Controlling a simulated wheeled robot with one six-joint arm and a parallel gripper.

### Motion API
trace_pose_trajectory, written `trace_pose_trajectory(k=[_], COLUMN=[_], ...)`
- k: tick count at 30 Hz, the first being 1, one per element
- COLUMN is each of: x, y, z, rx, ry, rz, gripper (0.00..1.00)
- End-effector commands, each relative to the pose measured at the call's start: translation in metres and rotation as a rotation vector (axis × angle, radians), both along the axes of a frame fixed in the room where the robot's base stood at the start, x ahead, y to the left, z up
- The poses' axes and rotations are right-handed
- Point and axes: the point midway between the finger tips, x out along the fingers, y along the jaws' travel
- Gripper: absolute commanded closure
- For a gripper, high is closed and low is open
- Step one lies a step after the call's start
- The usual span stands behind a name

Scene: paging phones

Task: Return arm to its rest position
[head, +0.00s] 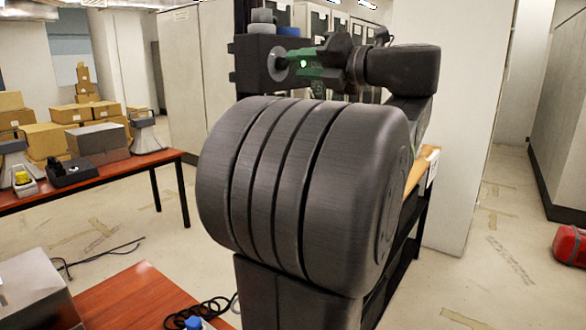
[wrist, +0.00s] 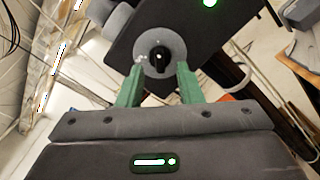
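My gripper (head: 292,62) is at the upper middle of the head view, with green fingers pointing left at a grey round disc (head: 277,64) on a dark upright box (head: 247,68). In the wrist view the two fingertips (wrist: 160,68) stand apart, one on each side of the lower part of the disc (wrist: 144,50). A narrow black knob (wrist: 160,54) at the disc's centre lies between them, with gaps either side. I cannot tell whether the fingertips touch the disc's rim. My arm is stretched out toward the box and hides much of the middle of the head view.
A wooden table (head: 150,162) at left carries a metal box (head: 98,142) and desk devices. A nearer red-brown table (head: 140,300) is at lower left, with a metal case (head: 36,295). Cardboard boxes are stacked behind. A red object (head: 570,245) lies on the open floor at right.

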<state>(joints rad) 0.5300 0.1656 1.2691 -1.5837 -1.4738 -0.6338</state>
Motion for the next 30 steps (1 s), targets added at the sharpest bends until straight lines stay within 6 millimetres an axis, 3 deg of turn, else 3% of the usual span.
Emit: trace_pose_trajectory(k=[6,19,23,30], x=[0.01,0.012,0.009,-0.01], y=[0.014,0.016,0.011,-0.015], z=[0.0,0.0,-0.001,-0.002], rx=[-0.001,-0.001,0.0,-0.001], ry=[0.0,0.0,0.0,0.0], rz=[0.001,-0.001,-0.003,-0.005], gripper=[0.67,0.67,0.67,0.67])
